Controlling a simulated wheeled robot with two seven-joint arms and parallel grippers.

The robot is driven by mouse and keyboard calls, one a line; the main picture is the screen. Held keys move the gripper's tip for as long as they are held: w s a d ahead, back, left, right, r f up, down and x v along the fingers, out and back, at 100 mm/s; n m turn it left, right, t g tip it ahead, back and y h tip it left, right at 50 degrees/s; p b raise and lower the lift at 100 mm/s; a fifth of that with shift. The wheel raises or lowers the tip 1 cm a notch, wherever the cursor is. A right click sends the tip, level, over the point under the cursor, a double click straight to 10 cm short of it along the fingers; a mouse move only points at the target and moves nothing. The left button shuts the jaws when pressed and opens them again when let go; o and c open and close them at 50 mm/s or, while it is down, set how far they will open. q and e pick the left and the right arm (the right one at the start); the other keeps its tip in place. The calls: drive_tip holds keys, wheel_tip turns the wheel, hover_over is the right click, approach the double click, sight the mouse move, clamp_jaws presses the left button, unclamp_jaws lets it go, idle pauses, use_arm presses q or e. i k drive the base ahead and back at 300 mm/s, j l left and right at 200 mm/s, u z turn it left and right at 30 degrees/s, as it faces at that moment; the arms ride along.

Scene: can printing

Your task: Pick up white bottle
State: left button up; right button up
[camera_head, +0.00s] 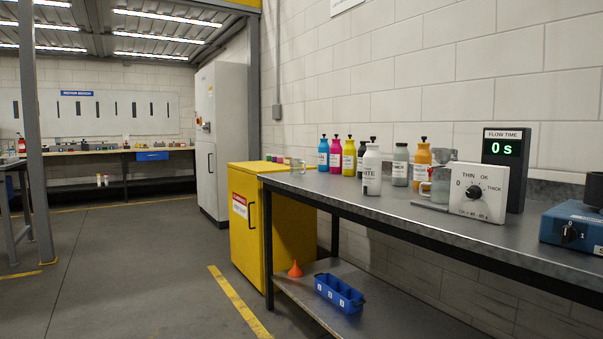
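The white bottle (372,172) stands upright on the grey metal workbench (330,187), near its front edge. It has a label on its front and a black top, and nothing in front of it hides it. A row of coloured bottles stands behind it: blue (323,154), magenta (335,155), yellow (348,157), and a black one (361,153) partly hidden by the white bottle. A grey bottle (400,166) and an orange bottle (421,165) stand to its right. Neither of my grippers shows in this view.
A viscosity dial box (478,205), a flow time display (505,168) reading 0 s and a blue device (572,227) stand on the right of the bench. A glass beaker (298,165) stands at the left end. A yellow cabinet (246,230) adjoins the bench. The floor at left is clear.

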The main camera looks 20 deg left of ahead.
sight(372, 167)
drive_tip(key=u, duration=0.25)
drive_tip(key=z, duration=0.4)
drive_tip(key=i+j+z, duration=0.15)
drive_tip(key=z, duration=0.2)
drive_tip(key=i+j+z, duration=0.1)
drive_tip(key=j+z, duration=0.65)
